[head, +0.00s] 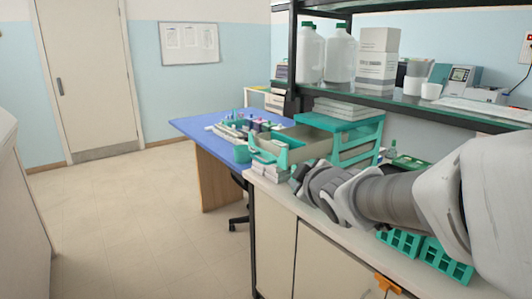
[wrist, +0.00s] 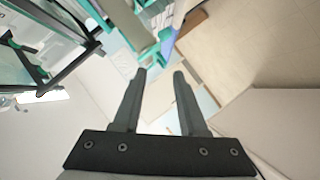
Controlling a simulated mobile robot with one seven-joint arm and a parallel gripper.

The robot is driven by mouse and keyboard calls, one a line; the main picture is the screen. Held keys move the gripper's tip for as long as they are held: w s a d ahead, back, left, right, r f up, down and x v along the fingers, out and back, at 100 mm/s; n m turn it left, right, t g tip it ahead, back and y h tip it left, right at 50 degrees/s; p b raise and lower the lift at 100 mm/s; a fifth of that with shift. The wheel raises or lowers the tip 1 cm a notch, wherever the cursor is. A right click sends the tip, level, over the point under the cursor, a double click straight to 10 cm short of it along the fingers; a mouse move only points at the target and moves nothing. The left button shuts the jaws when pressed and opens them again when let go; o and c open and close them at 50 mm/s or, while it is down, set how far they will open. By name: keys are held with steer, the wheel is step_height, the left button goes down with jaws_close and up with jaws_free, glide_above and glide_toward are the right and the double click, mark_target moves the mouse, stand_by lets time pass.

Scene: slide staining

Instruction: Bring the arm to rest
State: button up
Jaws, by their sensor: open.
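My gripper (wrist: 160,75) is open in the wrist view, with two dark fingers apart and nothing between them. In the head view my arm reaches in from the right over the counter, and its dark end lies near the teal drawer unit (head: 352,150). The fingers cannot be made out there. In the wrist view a teal-edged drawer part (wrist: 150,57) shows just beyond the fingertips. I cannot tell whether they touch.
An open drawer (head: 283,150) juts toward the blue table (head: 190,125), which holds several small bottles. Teal racks (head: 445,262) stand on the counter under my arm. A shelf (head: 400,98) with white jugs (head: 340,55) hangs above. The floor at left is clear.

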steer(key=s+d+r+m+g+h+p, duration=0.1)
steer(key=s+d+m+g+h+p, duration=0.2)
steer(key=s, duration=0.4)
steer(key=s+d+r+m+g+h+p, duration=0.1)
steer(key=s+d+r+m+p, duration=0.1)
steer(key=s+d+m, duration=0.4)
steer(key=s+a+f+m+g+p, duration=0.1)
steer(key=s+g, duration=0.1)
steer(key=s, duration=0.5)
steer(key=s+a+f+m+g+y+p, duration=0.1)
steer(key=s+m+g+p, duration=0.1)
steer(key=s, duration=0.5)
steer(key=shift+a+y, duration=0.3)
steer(key=shift+a, duration=0.05)
